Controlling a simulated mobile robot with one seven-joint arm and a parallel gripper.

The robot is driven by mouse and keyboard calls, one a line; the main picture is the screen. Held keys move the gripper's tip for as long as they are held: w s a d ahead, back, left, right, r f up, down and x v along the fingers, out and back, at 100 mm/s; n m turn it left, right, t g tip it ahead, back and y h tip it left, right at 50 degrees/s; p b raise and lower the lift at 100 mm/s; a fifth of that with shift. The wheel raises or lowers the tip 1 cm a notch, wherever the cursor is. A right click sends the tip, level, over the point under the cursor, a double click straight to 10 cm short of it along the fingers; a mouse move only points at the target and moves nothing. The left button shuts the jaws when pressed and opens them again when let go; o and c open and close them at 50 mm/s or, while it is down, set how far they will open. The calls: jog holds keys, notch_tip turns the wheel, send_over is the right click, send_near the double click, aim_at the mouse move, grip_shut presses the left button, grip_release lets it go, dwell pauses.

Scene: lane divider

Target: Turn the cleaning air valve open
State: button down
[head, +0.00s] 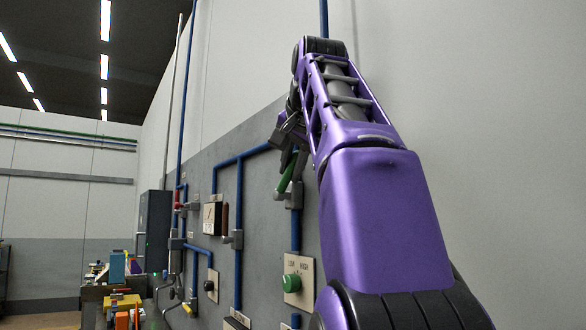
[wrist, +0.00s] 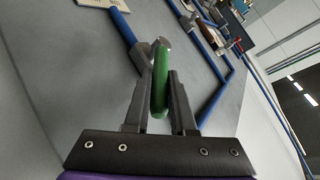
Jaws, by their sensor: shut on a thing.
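A green valve lever (head: 289,172) sits on a grey valve body (head: 290,197) in a blue pipe on the wall panel. In the head view the lever is tilted, its upper end towards the right, and partly hidden by my arm. My gripper (head: 288,130) is at the lever's upper end. In the wrist view the green lever (wrist: 160,80) runs between the two fingers of my gripper (wrist: 159,88), which are shut on it. No label naming this valve is readable.
A green knob (head: 292,282) on a LOW/HIGH plate sits below the valve. A cluttered bench (head: 92,296) stands at the far left. Blue pipes cross the panel.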

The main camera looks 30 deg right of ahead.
jog(key=c, duration=0.8)
grip_release()
jog(key=shift+o, duration=0.2)
